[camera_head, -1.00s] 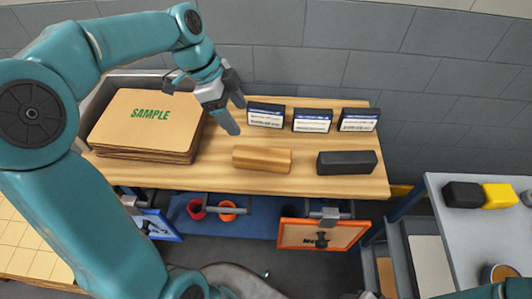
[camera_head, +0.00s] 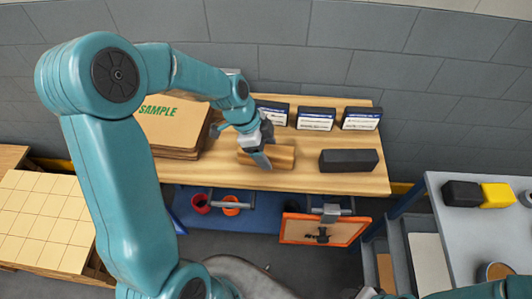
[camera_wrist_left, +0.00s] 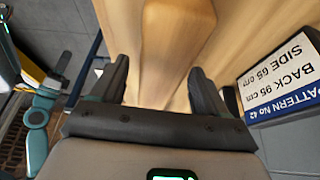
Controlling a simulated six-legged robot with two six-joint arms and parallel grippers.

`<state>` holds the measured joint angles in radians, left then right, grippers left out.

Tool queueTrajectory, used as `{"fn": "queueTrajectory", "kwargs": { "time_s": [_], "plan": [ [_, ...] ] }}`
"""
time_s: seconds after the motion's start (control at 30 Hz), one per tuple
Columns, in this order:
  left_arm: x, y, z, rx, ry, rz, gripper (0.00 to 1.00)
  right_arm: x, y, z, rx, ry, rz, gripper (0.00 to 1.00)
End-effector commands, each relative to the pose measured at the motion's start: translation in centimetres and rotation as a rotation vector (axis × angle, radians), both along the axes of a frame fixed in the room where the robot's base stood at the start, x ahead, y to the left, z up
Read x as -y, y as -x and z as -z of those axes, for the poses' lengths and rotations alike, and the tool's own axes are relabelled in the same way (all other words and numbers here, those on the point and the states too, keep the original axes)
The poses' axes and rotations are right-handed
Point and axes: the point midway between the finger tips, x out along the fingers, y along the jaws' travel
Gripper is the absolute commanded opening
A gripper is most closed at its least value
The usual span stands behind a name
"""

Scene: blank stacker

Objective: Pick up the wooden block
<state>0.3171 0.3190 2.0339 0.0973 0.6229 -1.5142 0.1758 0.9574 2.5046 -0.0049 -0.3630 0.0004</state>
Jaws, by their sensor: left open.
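The wooden block (camera_head: 283,157) lies lengthwise on the wooden bench top, left of a black block. My left gripper (camera_head: 264,147) is open and over the block's left part, hiding some of it. In the left wrist view the wooden block (camera_wrist_left: 165,50) shows between and beyond the two open fingers (camera_wrist_left: 160,85). I cannot tell whether a finger touches it. My right arm only shows at the bottom right edge of the head view, and its gripper end (camera_head: 370,293) is too cut off to read.
Left of my gripper is a stack of SAMPLE boards (camera_head: 172,128). Labelled boxes stand behind the block, including one at the back middle (camera_head: 316,119). The black block (camera_head: 349,161) lies to the right. A grey table (camera_head: 460,230) stands far right.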

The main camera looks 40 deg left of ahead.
Motion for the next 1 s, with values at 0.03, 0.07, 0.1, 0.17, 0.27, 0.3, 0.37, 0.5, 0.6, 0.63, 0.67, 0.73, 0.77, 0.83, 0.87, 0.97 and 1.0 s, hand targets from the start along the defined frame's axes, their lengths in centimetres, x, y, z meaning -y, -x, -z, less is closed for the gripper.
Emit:
{"fn": "queueTrajectory", "kwargs": {
  "time_s": [0.03, 0.07, 0.1, 0.17, 0.27, 0.3, 0.37, 0.5, 0.6, 0.63, 0.67, 0.73, 0.77, 0.83, 0.87, 0.97, 1.0],
  "plan": [
    [0.0, 0.0, 0.0, 0.0, 0.0, 0.0, 0.74, 0.0, 0.0, 0.0, 0.0, 0.0, 0.0, 0.43],
    [0.0, 0.0, 0.0, 0.001, 0.0, 0.0, 0.74, 0.0, 0.0, 0.0, 0.0, 0.0, 0.0, 0.43],
    [0.0, 0.0, 0.0, 0.001, 0.0, 0.0, 0.74, 0.0, 0.0, 0.0, 0.0, 0.0, 0.0, 0.43],
    [0.0, 0.0, 0.0, 0.001, 0.0, 0.0, 0.71, 0.0, 0.0, 0.0, 0.0, 0.0, 0.0, 0.43],
    [0.0, 0.0, 0.0, 0.001, 0.0, 0.0, 0.39, 0.0, 0.0, 0.0, 0.0, 0.0, 0.0, 0.43],
    [0.0, 0.0, 0.0, 0.001, 0.0, 0.0, 0.26, 0.0, 0.0, 0.0, 0.0, 0.0, 0.0, 0.43],
    [0.0, 0.0, 0.0, 0.001, 0.0, 0.0, 0.08, 0.0, 0.0, 0.0, 0.0, 0.0, 0.0, 0.43],
    [0.0, 0.0, -0.1, 0.001, 0.001, -0.001, 0.08, 0.0, 0.0, 0.0, 0.0, 0.0, 0.0, 0.43],
    [0.0, 0.0, -0.1, 0.002, 0.0, -0.002, 0.08, 0.0, 0.0, 0.0, 0.0, 0.0, 0.0, 0.43],
    [0.0, 0.0, -0.2, 0.002, 0.0, -0.001, 0.08, 0.0, 0.0, 0.0, 0.0, 0.0, 0.0, 0.43],
    [0.0, 0.0, -0.3, 0.002, 0.0, -0.001, 0.08, 0.0, 0.0, 0.1, 0.0, 0.0, 0.0, 0.43],
    [0.0, -0.1, -0.8, 0.003, 0.0, -0.001, 0.08, 0.0, 0.0, 0.1, 0.0, 0.0, 0.0, 0.43],
    [0.0, -0.1, -1.1, 0.004, 0.0, -0.002, 0.08, 0.0, 0.0, 0.1, 0.0, 0.0, 0.0, 0.43],
    [0.0, -0.1, -1.9, 0.005, -0.001, -0.001, 0.08, 0.0, 0.0, 0.2, 0.0, 0.0, 0.0, 0.43],
    [-0.1, -0.1, -2.5, 0.008, -0.001, -0.001, 0.08, 0.0, 0.0, 0.2, 0.0, 0.0, 0.0, 0.43],
    [-0.1, -0.2, -4.7, 0.011, -0.002, -0.001, 0.08, 0.0, 0.0, 0.4, 0.0, 0.0, 0.0, 0.43],
    [-0.1, -0.2, -5.9, 0.011, -0.002, -0.001, 0.08, 0.0, 0.0, 0.5, 0.0, 0.0, 0.0, 0.43]
  ]
}}
